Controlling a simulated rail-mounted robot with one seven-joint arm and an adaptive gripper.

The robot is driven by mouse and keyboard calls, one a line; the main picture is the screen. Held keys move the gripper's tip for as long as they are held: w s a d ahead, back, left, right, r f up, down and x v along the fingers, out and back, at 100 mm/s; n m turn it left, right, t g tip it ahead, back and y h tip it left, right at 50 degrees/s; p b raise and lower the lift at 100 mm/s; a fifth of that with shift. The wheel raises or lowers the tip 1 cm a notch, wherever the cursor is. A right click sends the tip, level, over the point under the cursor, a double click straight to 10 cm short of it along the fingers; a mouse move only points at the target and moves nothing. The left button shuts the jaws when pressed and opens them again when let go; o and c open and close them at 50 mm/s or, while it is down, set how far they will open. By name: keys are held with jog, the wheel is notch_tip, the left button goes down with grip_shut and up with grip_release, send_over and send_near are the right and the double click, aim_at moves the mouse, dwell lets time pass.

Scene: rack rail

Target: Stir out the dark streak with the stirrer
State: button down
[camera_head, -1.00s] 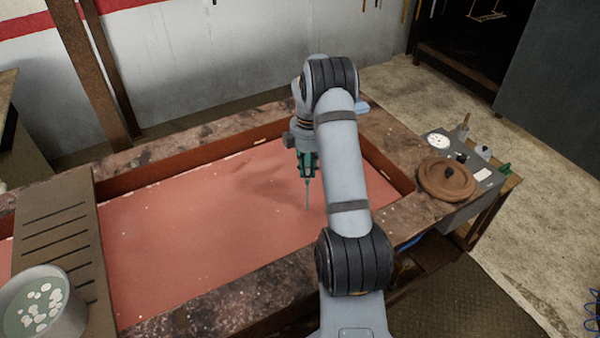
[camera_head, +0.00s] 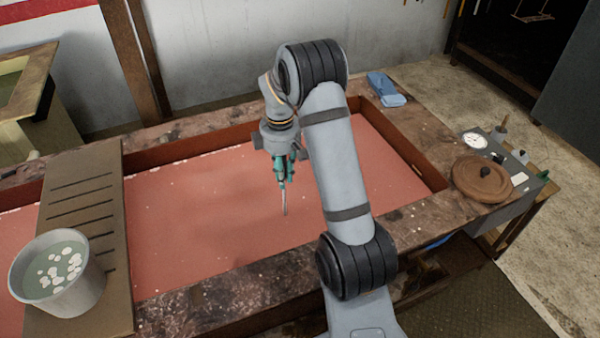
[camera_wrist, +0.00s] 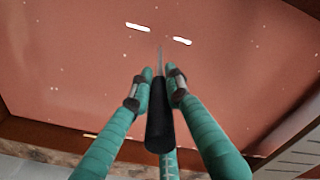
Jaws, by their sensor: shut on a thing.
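My gripper (camera_head: 283,178), with green fingers, is shut on the stirrer (camera_head: 285,203), a thin grey rod pointing down. In the wrist view the stirrer (camera_wrist: 159,128) shows a black handle between the fingers, its thin rod running away from me. The rod's tip is at or just above the red-pink surface in the vat (camera_head: 190,240); I cannot tell if it dips in. A faint darker patch (camera_head: 226,190) shows on the surface left of the stirrer, with blurred edges. My arm covers part of the vat's right side.
A slatted brown board (camera_head: 85,180) crosses the vat on the left, with a grey bucket (camera_head: 85,293) of greenish liquid on it. A blue cloth (camera_head: 385,88) lies on the far right rim. A round brown lid (camera_head: 481,178) sits on a grey box at right.

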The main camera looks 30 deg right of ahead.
jog(key=d+p, duration=0.1)
jog(key=d, duration=0.5)
jog(key=shift+s+d+p, duration=0.15)
jog(key=shift+d+p, duration=0.15)
jog(key=shift+p, duration=0.1)
jog(key=shift+r, duration=0.1)
notch_tip(320, 180, up, 16)
jog(key=p, duration=1.3)
jog(key=shift+p, duration=0.35)
jog(key=shift+s+d, duration=0.1)
dwell(3.5)
